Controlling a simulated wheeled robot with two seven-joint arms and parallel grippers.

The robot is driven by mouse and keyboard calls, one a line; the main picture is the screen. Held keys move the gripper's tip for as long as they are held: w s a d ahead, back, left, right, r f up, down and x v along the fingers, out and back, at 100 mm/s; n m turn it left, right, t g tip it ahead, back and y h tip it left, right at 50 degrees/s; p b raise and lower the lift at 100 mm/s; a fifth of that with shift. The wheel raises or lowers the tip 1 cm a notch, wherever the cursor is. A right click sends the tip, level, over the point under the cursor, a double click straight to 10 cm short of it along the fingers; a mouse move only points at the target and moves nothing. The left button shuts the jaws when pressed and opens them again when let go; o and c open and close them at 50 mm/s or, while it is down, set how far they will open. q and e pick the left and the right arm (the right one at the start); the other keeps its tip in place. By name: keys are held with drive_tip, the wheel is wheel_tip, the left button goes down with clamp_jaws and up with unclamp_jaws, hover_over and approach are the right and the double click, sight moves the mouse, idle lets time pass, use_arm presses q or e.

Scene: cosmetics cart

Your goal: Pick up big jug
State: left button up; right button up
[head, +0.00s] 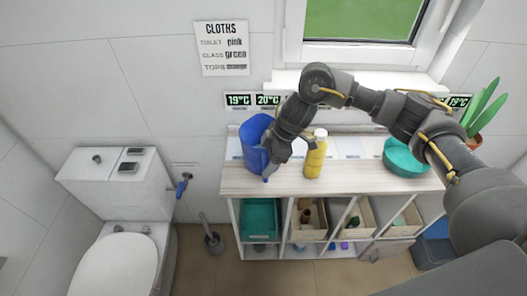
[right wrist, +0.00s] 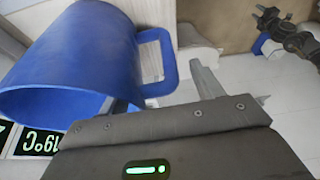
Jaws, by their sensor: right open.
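The big blue jug (head: 249,143) stands upright at the left end of the cart's top. In the right wrist view the jug (right wrist: 80,60) fills the left side, with its open rim toward the lower left and its handle (right wrist: 168,62) on the right. My right gripper (head: 271,163) is at the jug's handle side, jaws apart. In the right wrist view, one finger of my right gripper (right wrist: 165,92) is right of the handle; the other is partly hidden by the jug. I cannot tell whether either finger touches.
A yellow bottle (head: 316,154) stands just right of my right gripper. A teal bowl (head: 406,158) is farther right, beside a potted plant (head: 484,110). Bins with small items fill the shelves below. A toilet (head: 118,225) stands to the left, and a window (head: 360,22) is above.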

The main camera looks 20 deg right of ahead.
drive_tip(key=shift+x, duration=0.75)
drive_tip(key=shift+c, duration=0.5)
clamp_jaws()
drive_tip(key=shift+r, duration=0.1)
